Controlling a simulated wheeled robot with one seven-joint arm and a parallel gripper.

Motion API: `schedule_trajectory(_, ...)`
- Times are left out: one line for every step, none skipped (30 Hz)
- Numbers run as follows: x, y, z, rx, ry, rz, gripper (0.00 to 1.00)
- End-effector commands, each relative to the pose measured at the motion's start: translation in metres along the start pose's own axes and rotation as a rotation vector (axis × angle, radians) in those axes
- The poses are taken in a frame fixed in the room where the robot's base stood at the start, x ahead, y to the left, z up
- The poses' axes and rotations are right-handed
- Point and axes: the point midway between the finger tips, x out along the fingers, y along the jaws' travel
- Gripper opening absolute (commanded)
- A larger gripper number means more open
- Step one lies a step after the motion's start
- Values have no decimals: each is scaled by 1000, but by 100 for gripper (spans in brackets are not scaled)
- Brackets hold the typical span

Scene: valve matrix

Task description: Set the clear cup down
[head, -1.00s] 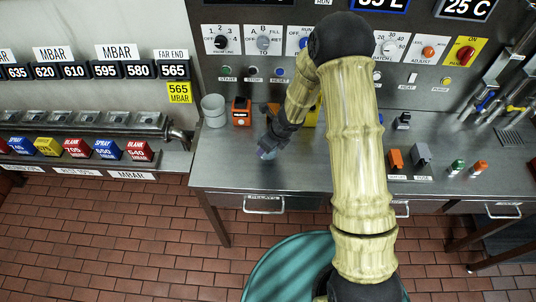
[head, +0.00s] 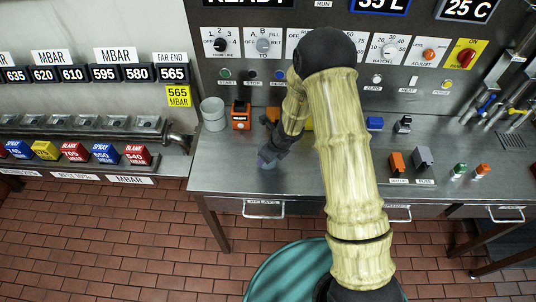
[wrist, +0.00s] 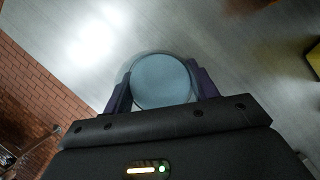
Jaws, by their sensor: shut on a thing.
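The clear cup (wrist: 160,82) shows in the wrist view as a pale blue-grey round shape between the two dark fingers of my gripper (wrist: 162,88). The fingers press on it from both sides. In the head view my gripper (head: 267,160) is low over the left part of the steel bench (head: 225,180), near its front edge. Only a small, faint part of the cup shows there below the fingers. I cannot tell whether its base touches the bench top.
A pale grey container (head: 213,114) and an orange box (head: 241,116) stand on the bench behind and left of my gripper. Orange and grey switch blocks (head: 397,162) are farther right. The bench top left of my gripper is clear. A drawer handle (head: 263,209) is below the front edge.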

Motion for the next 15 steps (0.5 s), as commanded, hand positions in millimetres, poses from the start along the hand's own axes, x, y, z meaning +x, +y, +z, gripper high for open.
schedule_trajectory(1, 0, 0, 0, 0, 0, 62)
schedule_trajectory(0, 0, 0, 0, 0, 0, 68)
schedule_trajectory(0, 0, 0, 0, 0, 0, 76)
schedule_trajectory(0, 0, 0, 0, 0, 0, 80)
schedule_trajectory(0, 0, 0, 0, 0, 0, 80)
schedule_trajectory(0, 0, 0, 0, 0, 0, 80)
schedule_trajectory(0, 0, 0, 0, 0, 0, 80)
schedule_trajectory(0, 0, 0, 0, 0, 0, 80)
schedule_trajectory(0, 0, 0, 0, 0, 0, 80)
schedule_trajectory(0, 0, 0, 1, 0, 0, 80)
schedule_trajectory(0, 0, 0, 1, 0, 0, 80)
schedule_trajectory(0, 0, 0, 0, 0, 0, 80)
schedule_trajectory(0, 0, 0, 1, 0, 0, 80)
schedule_trajectory(-1, 0, 0, 1, 0, 0, 80)
schedule_trajectory(-2, 0, 1, 1, 0, 0, 80)
